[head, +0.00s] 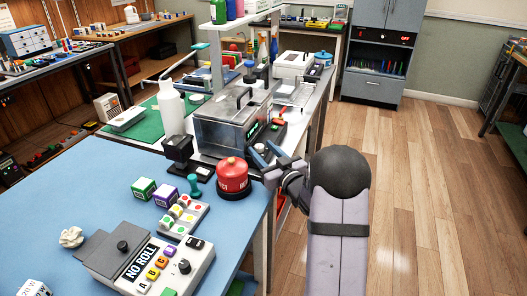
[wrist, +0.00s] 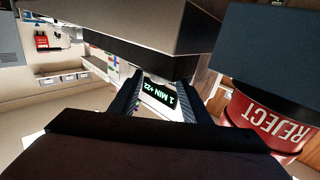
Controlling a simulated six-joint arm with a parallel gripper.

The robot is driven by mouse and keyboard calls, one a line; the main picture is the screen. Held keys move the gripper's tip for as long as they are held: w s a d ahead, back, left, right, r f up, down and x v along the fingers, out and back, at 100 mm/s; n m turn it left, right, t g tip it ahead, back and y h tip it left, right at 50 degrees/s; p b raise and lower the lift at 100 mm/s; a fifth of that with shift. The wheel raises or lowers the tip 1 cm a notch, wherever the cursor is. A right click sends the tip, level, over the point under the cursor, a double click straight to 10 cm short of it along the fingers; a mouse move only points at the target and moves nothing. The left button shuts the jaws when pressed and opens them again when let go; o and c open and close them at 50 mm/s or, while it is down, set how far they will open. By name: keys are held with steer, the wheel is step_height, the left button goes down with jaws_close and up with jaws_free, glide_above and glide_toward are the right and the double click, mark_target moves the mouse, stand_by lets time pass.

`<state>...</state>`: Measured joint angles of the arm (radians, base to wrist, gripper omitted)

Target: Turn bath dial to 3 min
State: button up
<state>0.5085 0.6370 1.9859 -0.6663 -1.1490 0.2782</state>
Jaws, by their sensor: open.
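The bath is a stainless steel tank (head: 222,132) with a lid and handle, on the bench in the head view. Its dark front panel faces right, toward my gripper (head: 265,154). In the wrist view, a dark display (wrist: 158,100) with green text reading about "1 MIN +22" shows between the two fingers of my gripper (wrist: 157,88). The fingers are apart with nothing visible between them, close in front of the panel. I cannot make out the dial clearly; the fingers or the panel's edge may hide it.
A red reject container (head: 232,174) stands just left of my gripper; it also shows in the wrist view (wrist: 262,122). The label box (head: 150,255) sits at the front. Floor to the right is clear.

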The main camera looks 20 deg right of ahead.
steer(key=c, duration=1)
steer(key=shift+c, duration=0.2)
steer(key=shift+a, duration=0.1)
steer(key=shift+a+m+h+b, duration=0.15)
steer(key=shift+m+h+b, duration=0.25)
steer(key=shift+h+b, duration=0.2)
steer(key=shift+m+h, duration=0.3)
steer(key=shift+h, duration=0.2)
